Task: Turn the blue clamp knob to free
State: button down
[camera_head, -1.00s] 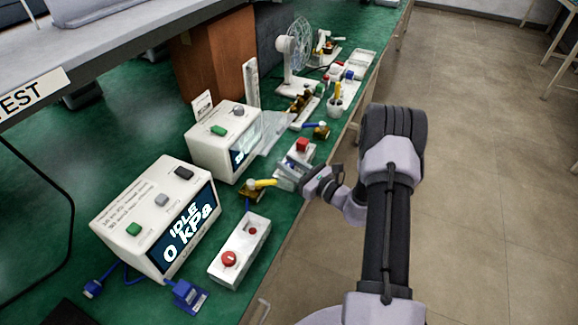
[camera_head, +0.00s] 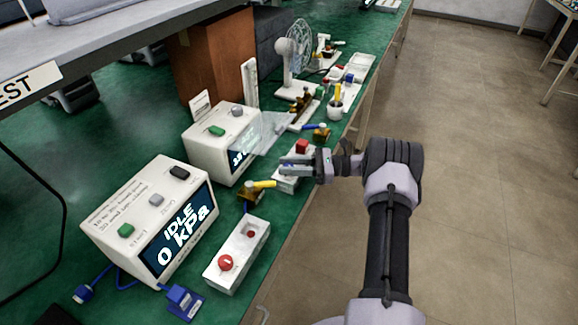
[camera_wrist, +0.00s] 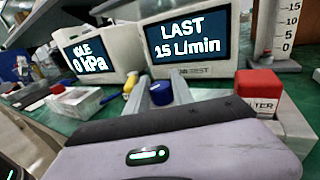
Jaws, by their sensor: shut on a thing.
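The blue clamp knob (camera_wrist: 161,94) shows in the wrist view between the two grey fingers of my gripper (camera_wrist: 160,88). The fingers are shut on it, one on each side. In the head view my gripper (camera_head: 284,165) reaches left from the bench's front edge, over a pale fixture (camera_head: 290,184) with a red block (camera_head: 302,146) just behind the fingers. There the fingers largely hide the knob, and I cannot read its angle or any mark on it.
The near pump box (camera_head: 150,220) reads IDLE 0 kPa. The far box (camera_wrist: 190,36) reads LAST 15 L/min in the wrist view. A yellow-handled valve (camera_head: 262,186) and a white control box with red buttons (camera_head: 238,255) stand close by. The floor at right is clear.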

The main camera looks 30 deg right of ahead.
jog(key=shift+g, duration=0.3)
jog(key=c, duration=1.1)
grip_release()
